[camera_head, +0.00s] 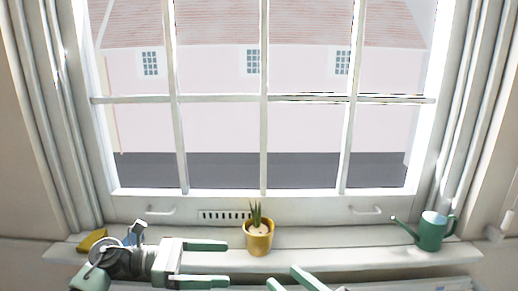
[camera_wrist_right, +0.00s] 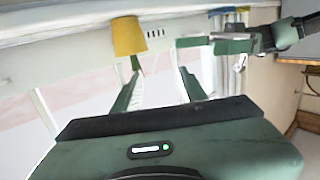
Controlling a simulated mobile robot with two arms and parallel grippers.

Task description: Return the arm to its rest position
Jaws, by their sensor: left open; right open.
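My left gripper (camera_head: 228,264) comes in from the left at the window sill. Its two fingers are apart and empty, pointing right, a little left of the potted plant. My right gripper (camera_head: 285,277) shows only its fingertips at the bottom edge, below and right of the pot. In the right wrist view its fingers (camera_wrist_right: 159,72) are spread with nothing between them. That view is turned over, with the yellow pot (camera_wrist_right: 128,36) beyond the fingertips and my left arm at the right.
A yellow pot with a green plant (camera_head: 258,238) stands upright mid-sill (camera_head: 330,261). A green watering can (camera_head: 432,232) stands at the right end. A yellow object (camera_head: 92,240) and a blue item (camera_head: 133,235) lie at the left, partly behind my left arm. The sill between pot and can is clear.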

